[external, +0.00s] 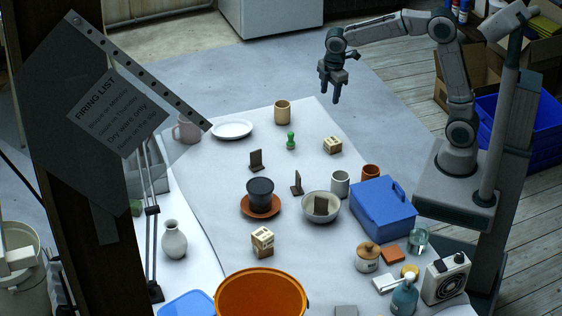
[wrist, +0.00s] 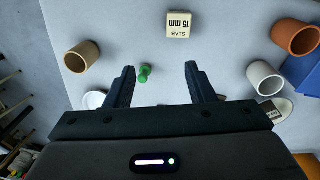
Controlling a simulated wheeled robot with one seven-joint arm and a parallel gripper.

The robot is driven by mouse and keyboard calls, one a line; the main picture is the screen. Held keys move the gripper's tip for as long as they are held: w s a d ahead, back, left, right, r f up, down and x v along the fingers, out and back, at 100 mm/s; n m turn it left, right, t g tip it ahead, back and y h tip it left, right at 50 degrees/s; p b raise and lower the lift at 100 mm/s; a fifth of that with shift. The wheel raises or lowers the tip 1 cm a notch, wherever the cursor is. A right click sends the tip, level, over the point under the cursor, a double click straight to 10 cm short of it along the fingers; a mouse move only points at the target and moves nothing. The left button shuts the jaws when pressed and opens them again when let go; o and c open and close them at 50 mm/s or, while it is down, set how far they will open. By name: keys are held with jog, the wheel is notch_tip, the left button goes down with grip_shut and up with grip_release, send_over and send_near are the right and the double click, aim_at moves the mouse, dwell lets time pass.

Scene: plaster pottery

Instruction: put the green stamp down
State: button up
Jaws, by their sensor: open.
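The green stamp (external: 291,141) stands upright on the white cloth of the table, between the tan cup and the bookend-like brown pieces. In the wrist view the green stamp (wrist: 145,73) shows beyond my left finger, near its tip and apart from it as far as I can see. My gripper (external: 336,97) is raised above the far right edge of the table, to the right of the stamp. In the wrist view my gripper (wrist: 160,72) has its two fingers wide apart, with nothing held between them.
A tan cup (external: 282,112), a block marked "SLAB 15 mm" (wrist: 180,23) and a white plate (external: 232,130) stand near the stamp. A grey cup (external: 340,183), a terracotta cup (external: 370,172) and a blue box (external: 383,208) stand nearer the right. Bare cloth surrounds the stamp.

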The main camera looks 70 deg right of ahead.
jog(key=s+d+m, duration=0.3)
jog(key=s+m, duration=0.2)
jog(key=s, duration=0.6)
jog(key=s+d+f+m+t, duration=0.1)
jog(key=s+d+m, duration=0.2)
jog(key=s+m, duration=0.3)
jog(key=s, duration=0.5)
jog(key=shift+s+d+m+t+y, duration=0.15)
jog(key=shift+s+m+t+y, duration=0.15)
jog(key=shift+s, duration=0.05)
jog(key=shift+f, duration=0.1)
jog(key=shift+w+p+v, duration=0.2)
jog(key=shift+p+v, duration=0.75)
